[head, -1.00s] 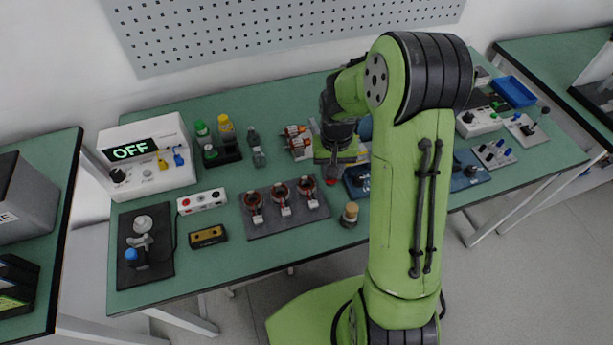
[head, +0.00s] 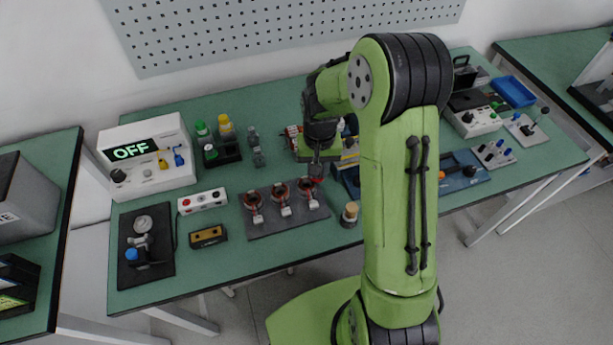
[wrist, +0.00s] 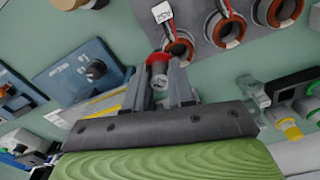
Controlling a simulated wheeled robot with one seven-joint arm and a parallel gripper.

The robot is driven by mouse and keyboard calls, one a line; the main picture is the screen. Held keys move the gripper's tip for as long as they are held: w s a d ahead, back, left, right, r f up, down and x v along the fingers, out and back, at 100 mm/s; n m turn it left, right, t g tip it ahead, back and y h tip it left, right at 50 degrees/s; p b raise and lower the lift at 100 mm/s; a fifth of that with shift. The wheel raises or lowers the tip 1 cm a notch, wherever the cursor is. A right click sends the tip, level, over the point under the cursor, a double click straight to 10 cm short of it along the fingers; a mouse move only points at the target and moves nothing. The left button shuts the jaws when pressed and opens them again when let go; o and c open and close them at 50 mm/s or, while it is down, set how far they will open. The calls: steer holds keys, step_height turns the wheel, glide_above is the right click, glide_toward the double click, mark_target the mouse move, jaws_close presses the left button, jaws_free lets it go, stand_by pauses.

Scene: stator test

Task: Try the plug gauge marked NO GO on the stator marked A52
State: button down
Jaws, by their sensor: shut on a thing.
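My gripper (wrist: 168,85) is shut on a plug gauge (wrist: 158,73) with a grey body and a red end; its marking cannot be read. The gauge also shows small under my gripper in the head view (head: 317,172). The stator tagged A52 (wrist: 181,46) is a copper-coloured ring with a dark bore, and its white tag (wrist: 162,12) faces up. It is the rightmost of three stators in the head view (head: 306,188). The gauge's red end is beside the bore in the wrist view, apart from the ring's centre. Its height is unclear.
The stators stand on a dark mat (head: 262,230). A blue device with a black knob (wrist: 92,70) is close beside the gauge. A wooden-topped cylinder (head: 350,213) stands right of the mat. Bottles in a black rack (head: 228,152) stand behind, left.

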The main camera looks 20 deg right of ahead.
steer(key=shift+w+a, duration=0.3)
steer(key=shift+a, duration=0.35)
steer(key=shift+w+a, duration=0.25)
steer(key=shift+a, duration=0.35)
steer(key=shift+r, duration=0.1)
step_height(320, 180, up, 5)
steer(key=p, duration=0.4)
